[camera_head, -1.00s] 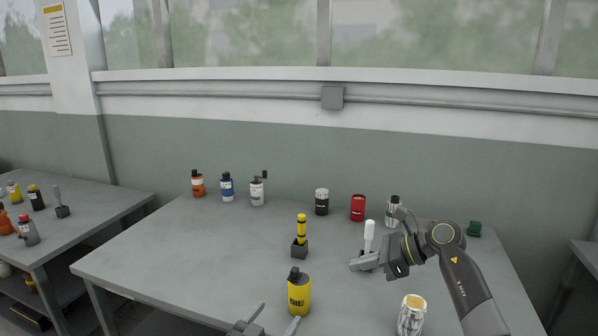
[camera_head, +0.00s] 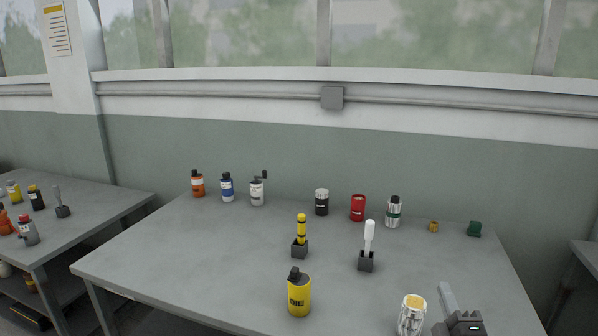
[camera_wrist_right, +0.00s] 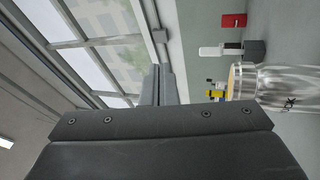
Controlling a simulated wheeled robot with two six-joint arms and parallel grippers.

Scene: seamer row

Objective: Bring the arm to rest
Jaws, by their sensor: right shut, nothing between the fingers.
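My right gripper (camera_head: 444,288) is at the lower right of the head view, over the table's front right part, pointing up the picture. Its fingers are together and hold nothing; they also show in the wrist view (camera_wrist_right: 158,85). It is just right of a silver can with a yellowish top (camera_head: 412,315), which also shows close by at the right of the wrist view (camera_wrist_right: 275,85). I cannot tell whether they touch. My left gripper is not in view.
The grey table (camera_head: 190,260) holds a yellow can (camera_head: 299,294), a yellow tool in a block (camera_head: 301,228), a white-handled tool in a block (camera_head: 369,238) and a back row including a red can (camera_head: 358,207). The table's left front is clear.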

